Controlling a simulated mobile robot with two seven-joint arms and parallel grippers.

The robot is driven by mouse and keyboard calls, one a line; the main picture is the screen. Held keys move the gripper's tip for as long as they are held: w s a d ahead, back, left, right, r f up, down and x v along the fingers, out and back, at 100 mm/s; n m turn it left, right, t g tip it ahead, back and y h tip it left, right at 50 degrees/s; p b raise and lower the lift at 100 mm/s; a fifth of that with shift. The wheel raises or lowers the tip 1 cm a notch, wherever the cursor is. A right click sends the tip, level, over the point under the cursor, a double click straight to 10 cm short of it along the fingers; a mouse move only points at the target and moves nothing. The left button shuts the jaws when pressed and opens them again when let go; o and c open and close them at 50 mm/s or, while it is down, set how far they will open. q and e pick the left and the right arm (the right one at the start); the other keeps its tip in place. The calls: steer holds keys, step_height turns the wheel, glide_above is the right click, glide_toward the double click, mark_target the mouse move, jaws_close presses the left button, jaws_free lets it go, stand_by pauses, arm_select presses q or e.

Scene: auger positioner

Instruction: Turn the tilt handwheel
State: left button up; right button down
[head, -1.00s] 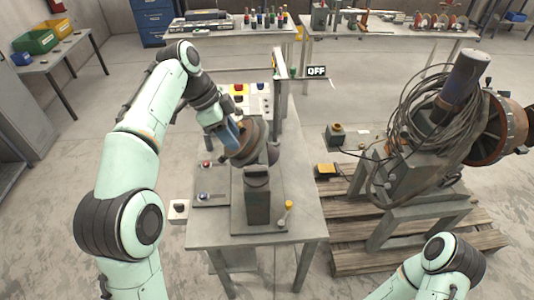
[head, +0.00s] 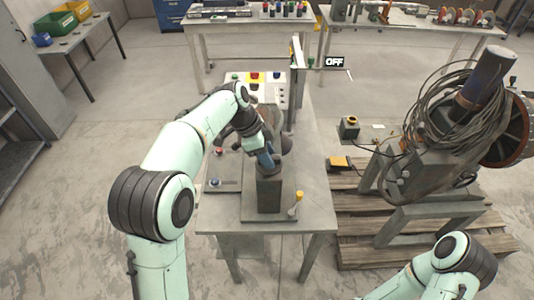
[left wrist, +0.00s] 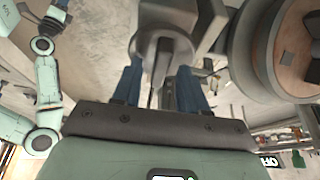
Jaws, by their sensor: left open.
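A grey pedestal unit (head: 270,192) stands on the worktable, with a dark round drum behind it, partly hidden by my left arm. My left gripper (head: 265,158) is open at the top of the pedestal. In the left wrist view its blue fingers (left wrist: 160,88) stand on either side of a grey round part with a post (left wrist: 165,45); I cannot tell if they touch it. This part may be the tilt handwheel, but I cannot be sure. A large round drum (left wrist: 285,50) is close on the right there.
A yellow-topped lever (head: 297,202) stands right of the pedestal. A blue button (head: 214,183) is on the left. A cable-draped machine (head: 440,135) on a pallet (head: 350,250) fills the right.

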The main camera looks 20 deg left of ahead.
arm_select(q)
jaws_close()
stand_by(0.3)
